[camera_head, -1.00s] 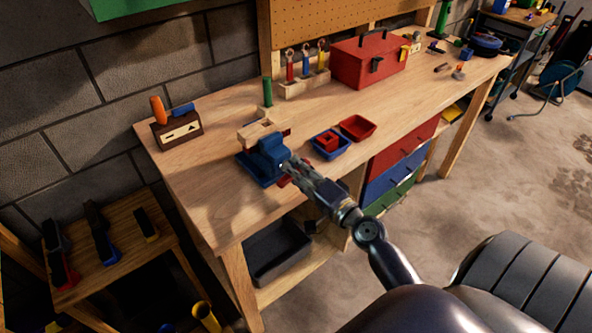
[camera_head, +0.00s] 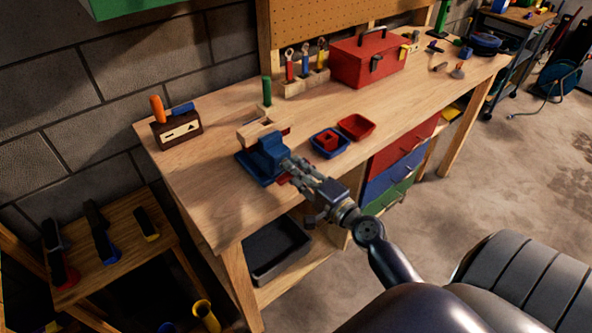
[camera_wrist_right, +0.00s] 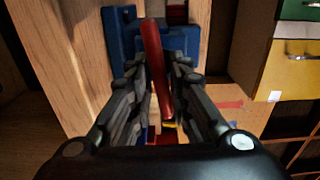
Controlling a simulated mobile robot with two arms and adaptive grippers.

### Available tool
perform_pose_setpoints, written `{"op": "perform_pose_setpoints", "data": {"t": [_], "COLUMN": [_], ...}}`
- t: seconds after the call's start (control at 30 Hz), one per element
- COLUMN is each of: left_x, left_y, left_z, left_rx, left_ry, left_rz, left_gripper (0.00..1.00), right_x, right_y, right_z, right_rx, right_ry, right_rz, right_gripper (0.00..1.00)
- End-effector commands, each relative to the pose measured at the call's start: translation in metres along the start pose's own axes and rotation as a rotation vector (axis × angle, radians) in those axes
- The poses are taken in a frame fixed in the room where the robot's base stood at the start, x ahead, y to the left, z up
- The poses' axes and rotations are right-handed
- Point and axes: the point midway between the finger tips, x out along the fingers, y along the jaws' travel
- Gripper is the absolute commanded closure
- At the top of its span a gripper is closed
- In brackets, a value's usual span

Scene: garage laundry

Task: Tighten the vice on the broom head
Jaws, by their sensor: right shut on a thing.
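The blue vice (camera_head: 268,155) is on the front left of the workbench; its blue body also shows in the right wrist view (camera_wrist_right: 120,45). A pale wooden block (camera_head: 258,132), apparently the broom head, lies at the vice's far side; whether the jaws touch it is hidden. My right gripper (camera_head: 292,170) is at the vice's near side. In the right wrist view its fingers (camera_wrist_right: 162,95) are shut on the red vice handle bar (camera_wrist_right: 152,45), which stands slightly tilted between them. My left gripper is not in view.
Blue and red trays (camera_head: 356,127) sit right of the vice. A red toolbox (camera_head: 365,62) and a tool rack (camera_head: 306,83) stand behind. A brown box (camera_head: 177,131) is at the bench's left end. The front left bench top is clear.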

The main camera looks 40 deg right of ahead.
Motion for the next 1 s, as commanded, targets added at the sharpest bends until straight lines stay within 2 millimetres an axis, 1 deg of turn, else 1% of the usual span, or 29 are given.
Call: {"op": "perform_pose_setpoints", "data": {"t": [0.03,0.83,0.87,0.9,1.0], "left_x": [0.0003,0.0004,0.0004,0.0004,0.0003], "left_y": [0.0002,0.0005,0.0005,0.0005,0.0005], "left_z": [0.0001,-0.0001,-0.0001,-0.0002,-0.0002], "left_rx": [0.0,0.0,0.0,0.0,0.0], "left_ry": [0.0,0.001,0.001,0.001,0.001], "left_rz": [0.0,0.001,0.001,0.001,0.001], "left_gripper": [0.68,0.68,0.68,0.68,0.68], "right_x": [-0.0021,-0.0022,-0.0022,-0.0022,-0.0018], "right_y": [0.0063,0.0075,0.0075,0.0075,0.006], "right_z": [0.0,0.0003,0.0003,0.0003,0.0003], "right_rx": [0.001,0.001,0.001,0.001,0.001], "right_ry": [0.0,-0.001,-0.001,-0.001,-0.001], "right_rz": [0.012,0.015,0.015,0.015,0.012], "right_gripper": [1.0,1.0,0.75,0.68,0.68]}}
